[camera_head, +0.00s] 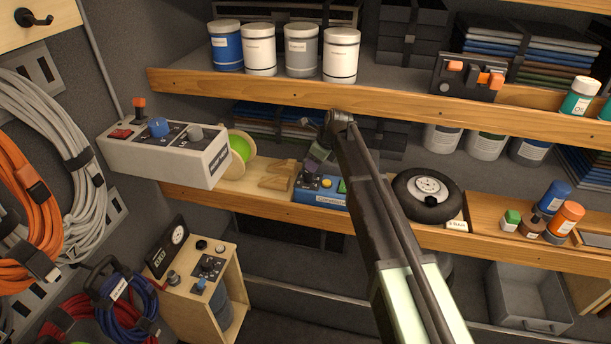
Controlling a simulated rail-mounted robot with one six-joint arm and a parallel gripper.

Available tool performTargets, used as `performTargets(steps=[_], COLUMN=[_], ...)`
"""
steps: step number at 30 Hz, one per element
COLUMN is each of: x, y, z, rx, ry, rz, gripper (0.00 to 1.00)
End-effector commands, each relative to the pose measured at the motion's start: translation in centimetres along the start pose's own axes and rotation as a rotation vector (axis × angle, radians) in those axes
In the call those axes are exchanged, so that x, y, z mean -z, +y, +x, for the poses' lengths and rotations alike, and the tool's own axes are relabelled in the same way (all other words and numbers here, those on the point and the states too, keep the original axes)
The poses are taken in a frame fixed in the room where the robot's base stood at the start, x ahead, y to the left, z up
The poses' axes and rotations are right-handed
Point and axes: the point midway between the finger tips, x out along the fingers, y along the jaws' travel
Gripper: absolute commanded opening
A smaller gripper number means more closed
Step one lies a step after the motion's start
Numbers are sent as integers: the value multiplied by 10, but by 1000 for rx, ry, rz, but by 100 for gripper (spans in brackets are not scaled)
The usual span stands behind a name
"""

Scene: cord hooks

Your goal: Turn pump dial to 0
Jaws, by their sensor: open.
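No label reading "pump" is legible, so I cannot tell which dial is the pump dial. A white control box (165,153) at upper left has a blue dial (158,127) and a grey knob (195,134). A small blue box (320,194) with a yellow knob sits on the lower shelf. My gripper (312,165) is open, just above this blue box; its fingertips are small and partly dark against the background.
Several paint cans (302,52) line the upper wooden shelf (390,96). Orange and grey cords (60,150) hang at left. A grey bin (528,296) is at lower right.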

Motion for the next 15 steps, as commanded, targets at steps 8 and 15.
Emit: performTargets(steps=[8,15], x=[4,1], y=[0,0], z=[62,66], rx=[0,0], ry=[1,1], rz=[-3,-3], gripper=[46,46])
